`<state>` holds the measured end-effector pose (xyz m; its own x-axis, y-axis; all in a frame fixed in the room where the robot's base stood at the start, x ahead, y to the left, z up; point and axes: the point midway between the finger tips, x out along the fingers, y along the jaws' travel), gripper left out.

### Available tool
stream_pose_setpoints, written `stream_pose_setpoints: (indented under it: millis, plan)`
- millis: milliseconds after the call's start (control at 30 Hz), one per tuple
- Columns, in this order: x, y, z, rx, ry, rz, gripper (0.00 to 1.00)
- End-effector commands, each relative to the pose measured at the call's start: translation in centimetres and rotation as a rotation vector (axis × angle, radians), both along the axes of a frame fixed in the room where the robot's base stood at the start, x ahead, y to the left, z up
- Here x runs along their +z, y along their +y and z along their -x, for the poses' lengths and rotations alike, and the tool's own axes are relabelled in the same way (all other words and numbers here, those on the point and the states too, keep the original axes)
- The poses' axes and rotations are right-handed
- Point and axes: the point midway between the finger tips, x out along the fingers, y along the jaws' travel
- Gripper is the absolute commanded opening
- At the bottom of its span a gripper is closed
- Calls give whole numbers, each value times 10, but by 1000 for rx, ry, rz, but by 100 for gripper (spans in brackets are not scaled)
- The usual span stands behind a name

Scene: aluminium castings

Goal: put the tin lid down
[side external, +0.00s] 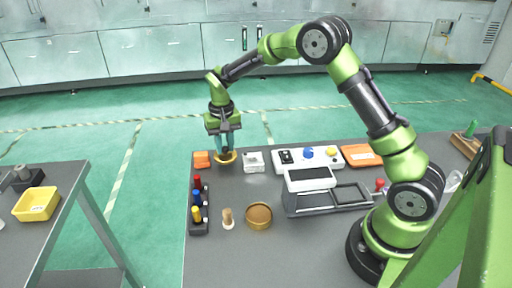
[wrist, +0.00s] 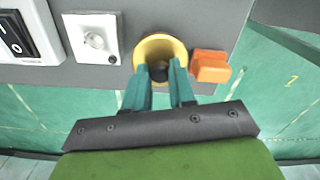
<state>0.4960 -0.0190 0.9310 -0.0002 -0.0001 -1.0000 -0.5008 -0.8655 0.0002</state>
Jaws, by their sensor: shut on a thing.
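The tin lid is a round yellow disc (side external: 232,159) with a dark knob, near the table's far edge in the side view. It also shows in the wrist view (wrist: 150,45), with its near part hidden behind the fingers. My gripper (side external: 222,151) points down with its teal fingers shut on the lid's dark knob; the fingertips also show in the wrist view (wrist: 162,70). The lid is at or just above the grey table top (side external: 300,240); I cannot tell whether it touches. A round golden-brown tin (side external: 259,217) stands nearer the camera.
An orange block (side external: 201,159) and a white fixture (side external: 253,162) flank the lid closely. A dark rack with coloured pegs (side external: 198,215), a small wooden piece (side external: 228,219) and a white switch panel (side external: 309,159) are nearby. The table front is clear.

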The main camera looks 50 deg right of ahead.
Motion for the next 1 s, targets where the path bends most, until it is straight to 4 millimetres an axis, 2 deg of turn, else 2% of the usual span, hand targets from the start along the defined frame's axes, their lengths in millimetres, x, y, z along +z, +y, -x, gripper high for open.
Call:
stream_pose_setpoints:
  millis: [133,333,700,733,867,1000]
  plan:
    - [-9,0,-1,0,2,0,0]
    - [-35,0,-1,0,2,-1,0]
    - [-39,0,-1,0,1,-1,0]
    - [-39,0,-1,0,0,0,28]
    - [-38,0,-1,0,0,0,48]
    - [-38,0,-1,0,0,0,50]
